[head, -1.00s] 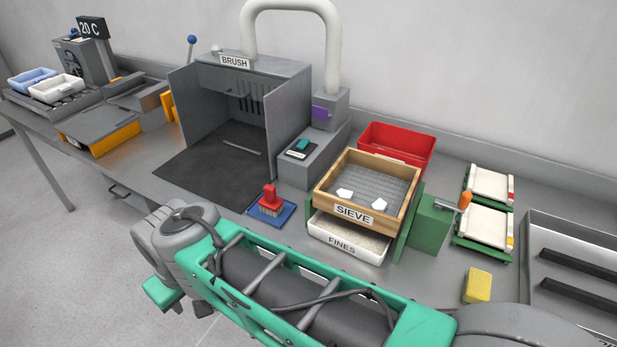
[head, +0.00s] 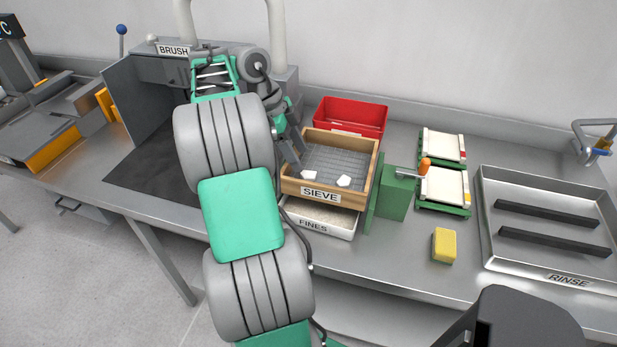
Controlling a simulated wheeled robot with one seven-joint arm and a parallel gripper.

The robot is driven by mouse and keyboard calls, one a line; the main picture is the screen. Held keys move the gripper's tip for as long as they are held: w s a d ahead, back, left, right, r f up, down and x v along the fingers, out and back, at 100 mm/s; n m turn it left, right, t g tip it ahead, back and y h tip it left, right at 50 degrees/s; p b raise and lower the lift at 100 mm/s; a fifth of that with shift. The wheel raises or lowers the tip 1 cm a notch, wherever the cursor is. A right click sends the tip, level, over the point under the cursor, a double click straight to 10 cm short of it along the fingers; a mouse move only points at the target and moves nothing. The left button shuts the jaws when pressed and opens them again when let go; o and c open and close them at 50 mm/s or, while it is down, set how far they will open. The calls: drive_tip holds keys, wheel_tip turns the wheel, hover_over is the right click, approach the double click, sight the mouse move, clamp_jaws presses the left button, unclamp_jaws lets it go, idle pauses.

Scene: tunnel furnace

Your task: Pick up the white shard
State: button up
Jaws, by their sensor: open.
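Two white shards lie apart on the grey mesh of the wooden sieve (head: 372,170), near its front side. One white shard (head: 310,175) is at the left and the other white shard (head: 344,181) is to its right. My gripper (head: 296,157) is over the sieve's left edge, pointing down, just up and left of the left shard. Its jaws are open, and nothing shows between them. My arm hides part of the sieve's left side. I cannot tell the gripper's exact height above the mesh.
A fines tray (head: 320,219) sits under the sieve. A red bin (head: 352,115) stands behind it. A yellow sponge (head: 444,245) and a rinse basin (head: 484,225) are farther right. The brush booth (head: 130,115) is left.

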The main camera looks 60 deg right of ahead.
sight(309, 174)
drive_tip(key=b+x, duration=0.2)
drive_tip(key=x, duration=0.3)
drive_tip(key=shift+f, duration=0.4)
drive_tip(key=shift+c, duration=0.3)
clamp_jaws()
